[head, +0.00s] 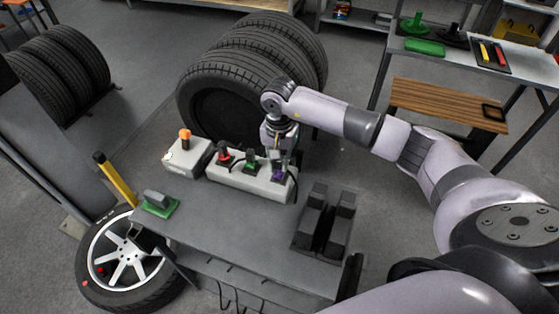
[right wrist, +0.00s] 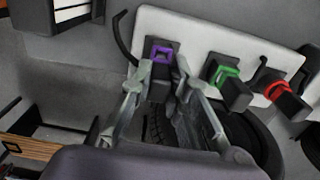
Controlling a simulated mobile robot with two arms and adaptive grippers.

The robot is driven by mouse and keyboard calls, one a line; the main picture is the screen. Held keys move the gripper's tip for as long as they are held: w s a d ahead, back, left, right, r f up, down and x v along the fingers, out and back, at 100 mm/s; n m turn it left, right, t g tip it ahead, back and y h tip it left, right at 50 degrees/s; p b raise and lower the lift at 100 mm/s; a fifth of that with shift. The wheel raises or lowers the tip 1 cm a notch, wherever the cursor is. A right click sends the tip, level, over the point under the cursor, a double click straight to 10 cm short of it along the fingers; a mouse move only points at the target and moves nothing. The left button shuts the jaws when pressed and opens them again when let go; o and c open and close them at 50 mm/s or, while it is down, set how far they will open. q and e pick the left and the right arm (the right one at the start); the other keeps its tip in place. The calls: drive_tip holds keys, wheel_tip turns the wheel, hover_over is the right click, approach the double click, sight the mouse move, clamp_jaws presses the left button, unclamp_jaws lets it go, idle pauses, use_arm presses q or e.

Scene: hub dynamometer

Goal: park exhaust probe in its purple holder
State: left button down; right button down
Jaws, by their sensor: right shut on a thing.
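The purple holder (head: 278,176) is at the right end of the pale block on the bench; its purple frame (right wrist: 162,57) shows at the top of the right wrist view. My right gripper (head: 279,152) reaches down over this holder, its fingers (right wrist: 163,74) on both sides of a dark body that I take for the exhaust probe (right wrist: 159,90). The gripper is shut on it. The probe is at the purple frame, but I cannot tell how deep it sits. A thin black curved cable (right wrist: 124,42) shows beside the holder. My left gripper is not in view.
Green (head: 250,166) and red (head: 223,158) holders with dark parts share the pale block (head: 238,182). A grey box with an orange knob (head: 185,139) stands left. A dark slotted stand (head: 324,222) is at the right. Large tyres (head: 250,75) stand behind the bench.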

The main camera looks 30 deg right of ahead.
drive_tip(key=shift+f, duration=0.3)
drive_tip(key=shift+r, duration=0.1)
drive_tip(key=c, duration=1.5)
unclamp_jaws()
drive_tip(key=shift+o, duration=0.2)
wheel_tip(320, 180, up, 12)
